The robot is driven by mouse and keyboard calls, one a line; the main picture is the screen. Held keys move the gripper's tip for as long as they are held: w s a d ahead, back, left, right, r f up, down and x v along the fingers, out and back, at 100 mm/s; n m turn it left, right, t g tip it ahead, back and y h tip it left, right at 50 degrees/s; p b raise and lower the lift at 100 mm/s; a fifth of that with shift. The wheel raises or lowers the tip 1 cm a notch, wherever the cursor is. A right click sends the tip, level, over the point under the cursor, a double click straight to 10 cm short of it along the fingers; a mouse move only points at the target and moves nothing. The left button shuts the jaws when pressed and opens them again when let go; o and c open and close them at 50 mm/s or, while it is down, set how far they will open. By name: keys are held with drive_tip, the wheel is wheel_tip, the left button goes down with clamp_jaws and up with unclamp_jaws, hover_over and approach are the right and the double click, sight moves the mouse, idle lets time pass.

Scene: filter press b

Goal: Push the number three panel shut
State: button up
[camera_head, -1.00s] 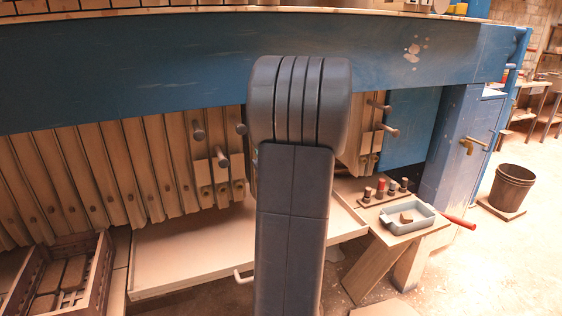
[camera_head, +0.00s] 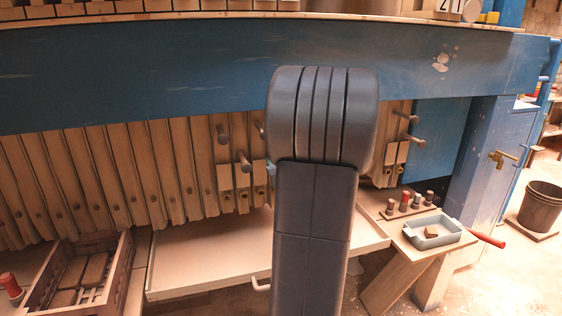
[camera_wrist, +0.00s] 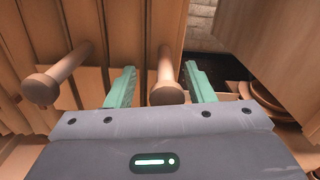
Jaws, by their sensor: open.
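A row of upright wooden panels (camera_head: 110,175) hangs under a blue beam; no panel number is readable, so I cannot tell which is number three. Round-headed pegs (camera_head: 243,161) stick out of some panels. In the wrist view my gripper (camera_wrist: 160,85) is open, its two green fingers apart. One wooden peg (camera_wrist: 167,93) shows between the fingers; I cannot tell whether they touch it. Another peg (camera_wrist: 43,90) is left of the left finger. A gap with brick behind lies right of the peg's panel, before another panel (camera_wrist: 272,40). In the head view my arm hides most of the gripper.
A wide pale tray (camera_head: 205,268) lies below the panels. A slatted crate (camera_head: 128,262) is at lower left.

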drive_tip(key=b+v, duration=0.1)
drive_tip(key=v, duration=1.2)
drive_tip(key=shift+s, duration=0.4)
drive_tip(key=shift+w+r, duration=0.1)
drive_tip(key=p+x, duration=0.1)
drive_tip(key=x, duration=1.2)
drive_tip(key=shift+w+d, duration=0.1)
drive_tip(key=shift+w, duration=0.25)
